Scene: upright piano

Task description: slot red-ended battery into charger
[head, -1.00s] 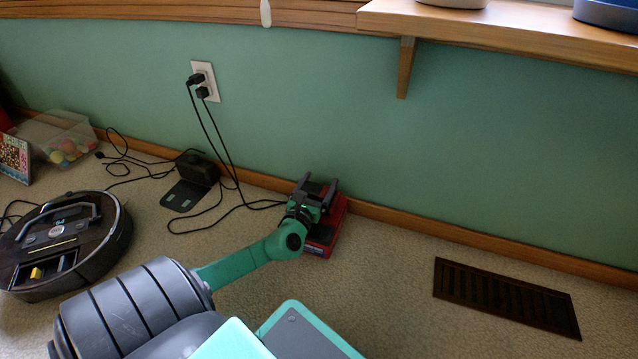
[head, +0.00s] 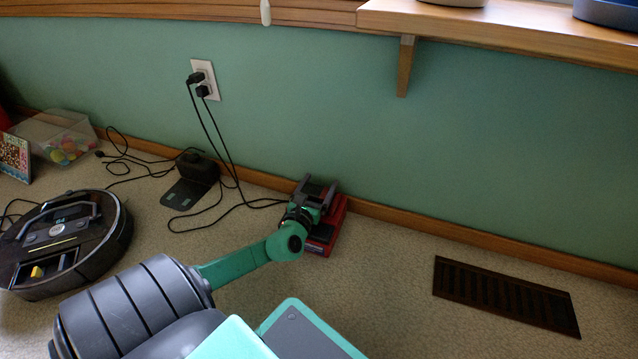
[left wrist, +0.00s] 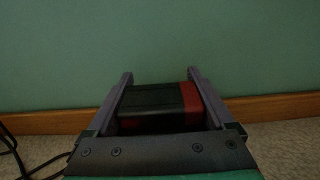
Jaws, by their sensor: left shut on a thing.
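My left gripper (head: 318,190) is low over the red charger (head: 325,238), which lies on the carpet against the baseboard. In the left wrist view, the gripper's two fingers are shut on a black battery (left wrist: 150,97) with a red end (left wrist: 192,100) on the right. The battery lies crosswise between the fingers. My gripper and wrist hide much of the charger, so I cannot tell whether the battery sits in its slot or just above it. My right gripper is not in view.
A black cable runs from the wall outlet (head: 203,80) to the charger. A robot vacuum (head: 65,240), its dock (head: 190,180) and a clear bin (head: 60,135) are at left. A floor vent (head: 505,297) is at right. A wooden shelf (head: 500,30) juts out above.

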